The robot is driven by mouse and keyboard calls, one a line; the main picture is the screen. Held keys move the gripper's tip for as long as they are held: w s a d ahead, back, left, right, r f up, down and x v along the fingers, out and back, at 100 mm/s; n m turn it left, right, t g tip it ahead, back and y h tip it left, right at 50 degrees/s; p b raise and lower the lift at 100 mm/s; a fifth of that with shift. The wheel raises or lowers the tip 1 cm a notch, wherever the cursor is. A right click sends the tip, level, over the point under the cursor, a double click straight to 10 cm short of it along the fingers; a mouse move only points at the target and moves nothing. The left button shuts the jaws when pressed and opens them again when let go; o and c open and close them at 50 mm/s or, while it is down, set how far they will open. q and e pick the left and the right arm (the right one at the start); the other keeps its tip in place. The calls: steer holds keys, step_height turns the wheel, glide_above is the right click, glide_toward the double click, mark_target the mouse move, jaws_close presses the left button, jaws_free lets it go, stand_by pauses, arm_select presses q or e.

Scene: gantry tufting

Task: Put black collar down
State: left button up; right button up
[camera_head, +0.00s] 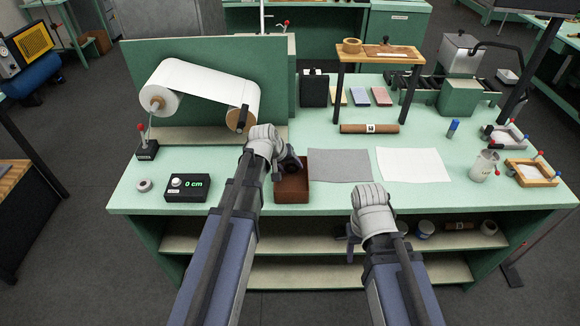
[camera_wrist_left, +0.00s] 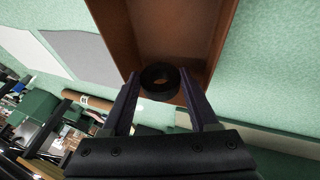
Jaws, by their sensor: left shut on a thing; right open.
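The black collar (camera_wrist_left: 160,82) is a thick dark ring between the two fingers of my left gripper (camera_wrist_left: 160,95) in the left wrist view. My left gripper (camera_head: 290,166) is shut on it, over the open brown box (camera_head: 293,190) on the green bench. The box also shows in the left wrist view (camera_wrist_left: 212,50), with its inside behind the collar. I cannot tell how far the collar is above the box floor. In the head view the gripper is dark and the collar cannot be made out clearly. My right gripper (camera_head: 353,240) is open at the bench's front edge.
A grey sheet (camera_head: 340,165) and a white sheet (camera_head: 413,165) lie right of the box. A paper roll (camera_head: 205,88) and a small wooden stand (camera_head: 378,55) are behind.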

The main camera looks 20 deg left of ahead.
arm_select(q)
steer(key=shift+f, duration=0.2)
steer(key=o, duration=1.4)
steer(key=shift+c, duration=0.2)
steer(key=shift+r, duration=0.2)
steer(key=shift+r+p, duration=0.55)
steer(key=shift+p, duration=0.1)
steer(key=p+v, duration=1)
steer(key=v, duration=0.2)
steer(key=s+d+f+m+g+y, duration=0.1)
steer(key=s+d+m+g+y, duration=0.1)
steer(key=s+d, duration=0.6)
steer(key=s+d+f+m+g+y, duration=0.1)
steer(key=s+d+m+g, duration=0.3)
steer(key=s+d, duration=0.4)
steer(key=shift+s+f+m+y, duration=0.4)
steer(key=shift+s+m, duration=0.5)
steer(key=shift+s, duration=0.15)
